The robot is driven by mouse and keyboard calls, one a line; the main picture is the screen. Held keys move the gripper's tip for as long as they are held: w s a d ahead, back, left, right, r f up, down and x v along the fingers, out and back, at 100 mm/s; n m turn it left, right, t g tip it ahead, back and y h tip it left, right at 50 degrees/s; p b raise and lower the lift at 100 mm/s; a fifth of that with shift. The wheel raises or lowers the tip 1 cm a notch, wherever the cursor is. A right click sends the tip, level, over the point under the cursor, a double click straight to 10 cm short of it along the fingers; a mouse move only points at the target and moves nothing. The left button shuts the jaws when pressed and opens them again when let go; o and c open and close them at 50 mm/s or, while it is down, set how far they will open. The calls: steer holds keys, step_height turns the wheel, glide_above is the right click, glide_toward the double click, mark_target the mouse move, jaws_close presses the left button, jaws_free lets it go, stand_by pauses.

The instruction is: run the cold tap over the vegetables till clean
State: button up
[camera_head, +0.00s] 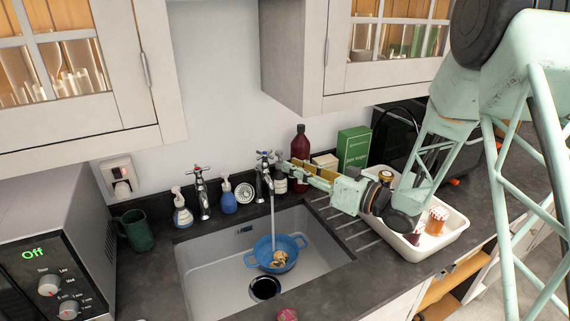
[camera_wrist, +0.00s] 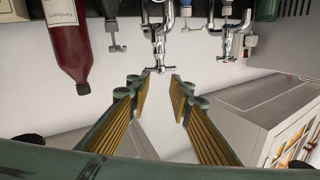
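A blue colander (camera_head: 290,246) sits in the white sink (camera_head: 205,262), with a small tan and brown vegetable heap (camera_head: 279,259) inside; I cannot make out the separate pieces. A stream of water (camera_head: 272,218) falls from the right-hand chrome tap (camera_head: 265,190) into the colander. Another chrome tap (camera_head: 203,192) stands to its left. My gripper (camera_head: 287,168) is beside the top of the running tap. In the wrist view my gripper (camera_wrist: 160,84) is open and empty, and the tap's cross handle (camera_wrist: 160,70) lies just beyond its fingertips.
A dark red bottle (camera_head: 300,146) and a green box (camera_head: 353,148) stand behind my gripper. A white tray (camera_head: 440,245) with jars is to the right. Soap dispensers (camera_head: 228,198) stand by the taps. Wall cabinets (camera_head: 290,60) hang above. A microwave (camera_head: 60,240) is at left.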

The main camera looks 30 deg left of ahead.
steer(key=shift+s+d, duration=0.2)
steer(key=shift+d, duration=1.7)
steer(key=shift+w, duration=0.1)
